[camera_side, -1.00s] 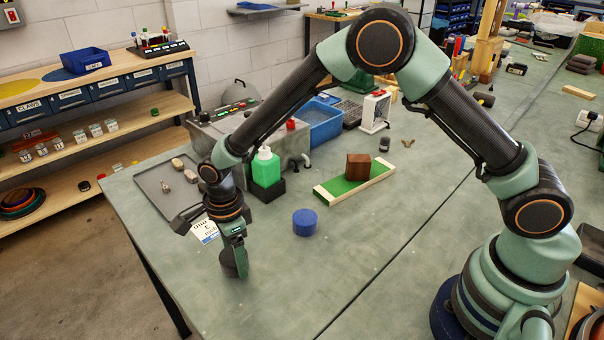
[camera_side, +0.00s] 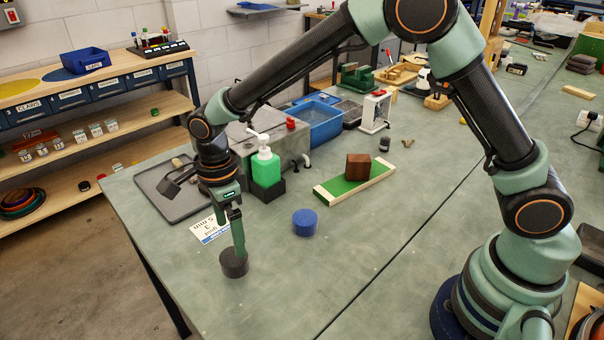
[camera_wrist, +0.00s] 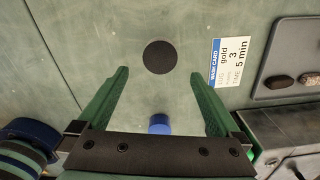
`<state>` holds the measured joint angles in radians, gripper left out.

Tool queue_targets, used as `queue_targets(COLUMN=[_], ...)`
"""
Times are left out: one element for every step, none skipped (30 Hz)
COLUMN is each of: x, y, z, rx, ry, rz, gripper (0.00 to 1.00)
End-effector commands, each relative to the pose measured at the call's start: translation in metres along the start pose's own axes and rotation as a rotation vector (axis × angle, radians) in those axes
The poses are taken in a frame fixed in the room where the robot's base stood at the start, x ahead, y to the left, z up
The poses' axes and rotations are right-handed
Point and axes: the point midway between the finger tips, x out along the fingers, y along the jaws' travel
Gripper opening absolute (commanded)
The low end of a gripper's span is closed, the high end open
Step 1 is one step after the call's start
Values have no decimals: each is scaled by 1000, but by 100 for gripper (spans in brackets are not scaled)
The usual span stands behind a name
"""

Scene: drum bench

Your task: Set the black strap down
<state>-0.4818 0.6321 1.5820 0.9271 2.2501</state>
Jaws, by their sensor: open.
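The black strap (camera_side: 234,263) looks like a short, dark round roll standing on the grey-green bench near its front left edge. In the wrist view it is a dark disc (camera_wrist: 160,57) ahead of my fingertips. My gripper (camera_side: 240,252) points down just above it. In the wrist view my gripper (camera_wrist: 160,75) is open, fingers wide apart on either side, with nothing held between them. The strap stands clear of both fingers there.
A blue roll (camera_side: 305,222) stands to the right. A wash card (camera_side: 210,229) lies behind the strap. A grey tray (camera_side: 166,205), a green bottle (camera_side: 265,167) and a green board with a brown block (camera_side: 358,166) are further back.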

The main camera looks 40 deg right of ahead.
Motion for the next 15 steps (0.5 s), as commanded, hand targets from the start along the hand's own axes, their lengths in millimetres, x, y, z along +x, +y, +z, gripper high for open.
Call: queue_targets(x=[-11, -16, -22, -26, -30, -34, -36, -38, -41, -43, -46, -50, -54, -59, -67], y=[-1, -1, -1, -1, -1, 0, 0, 0, 0, 0, -1, -1, -2, -2, -3], z=[1, 0, 0, 0, 0, 0, 0, 0, 0, 0, -2, -5, -8, -12, -19], rx=[0, 0, 0, 0, 0, 0, 0, 0, -1, -4, -10, -26, -45, -71, -117], ry=[-3, -3, -3, -2, -2, -2, -1, -1, -1, -2, -3, -6, -10, -15, -22], rz=[-4, -4, -3, -3, -3, -2, -1, -1, -1, -2, -4, -8, -14, -20, -33], gripper=[100, 100, 100, 100, 100, 100, 100, 100, 100, 100, 100, 100, 100, 100, 100])
